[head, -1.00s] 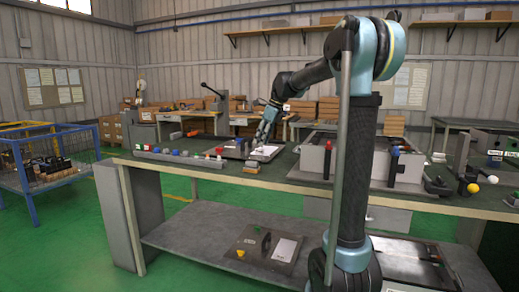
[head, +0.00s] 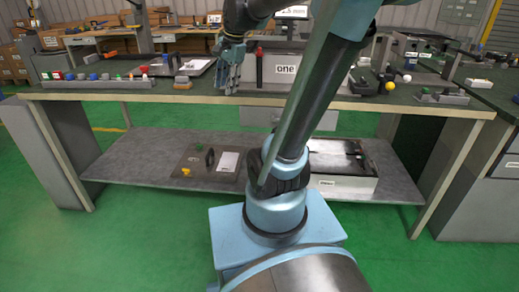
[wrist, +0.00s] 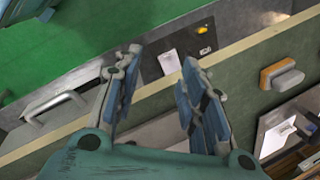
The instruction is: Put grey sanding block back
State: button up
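A small block with a grey top and an orange base, which looks like the sanding block (head: 182,82), lies on the workbench near its front edge. It also shows at the right of the wrist view (wrist: 281,74), apart from my fingers. My gripper (head: 228,88) hangs over the bench's front edge, right of the block, pointing down. In the wrist view my gripper (wrist: 162,60) has its two fingers spread with nothing held between them. No second grey sanding block is clear in these views.
The workbench (head: 130,92) has a long rack (head: 97,82) of small coloured items at left. A grey box marked "one" (head: 285,70) stands right of my gripper. On the lower shelf (head: 130,155) lie a dark board (head: 205,165) and a pale case (head: 340,186).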

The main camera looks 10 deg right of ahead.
jog(key=s+d+f+n+h, duration=0.1)
jog(key=s+d+f+n, duration=0.3)
jog(key=s+f, duration=0.5)
jog(key=s+d+f+n+h, duration=0.1)
jog(key=s+d+f+n, duration=0.2)
jog(key=s+f+n, duration=0.4)
jog(key=shift+s+d+f, duration=0.4)
jog(key=shift+s+f, duration=0.45)
jog(key=shift+s, duration=0.35)
jog(key=shift+a, duration=0.1)
